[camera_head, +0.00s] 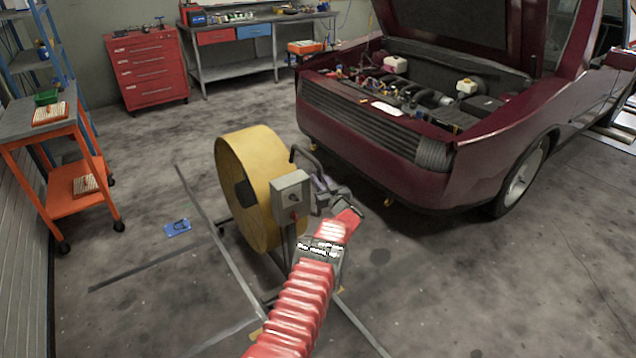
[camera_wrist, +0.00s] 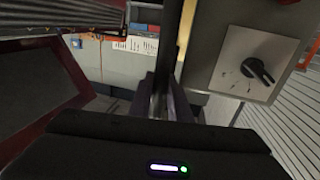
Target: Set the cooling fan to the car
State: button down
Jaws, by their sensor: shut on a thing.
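The cooling fan (camera_head: 258,158) is a large yellow drum standing upright on a dark floor frame, left of the car's front. Its grey control box (camera_head: 291,194) faces me; in the wrist view the box (camera_wrist: 228,65) shows a black knob. My gripper (camera_head: 322,186) is at the fan's right side, beside the box. In the wrist view my gripper (camera_wrist: 167,98) is shut on the fan's dark handle bar (camera_wrist: 173,45). The dark red car (camera_head: 385,165) stands to the right with its hood up and engine bay open, apart from the fan.
Orange cart (camera_head: 84,202) stands at left, a red drawer cabinet (camera_head: 148,70) and workbench (camera_head: 240,70) at the back. A blue object (camera_head: 177,228) lies on the floor left of the fan. Floor between fan and car, and at front right, is clear.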

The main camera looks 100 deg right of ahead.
jog(key=shift+s+d, duration=0.3)
jog(key=shift+s, duration=0.65)
jog(key=c, duration=1.9)
grip_release()
jog(key=shift+c, duration=0.2)
jog(key=shift+w, duration=0.1)
jog(key=v, duration=1.3)
jog(key=shift+a, duration=0.4)
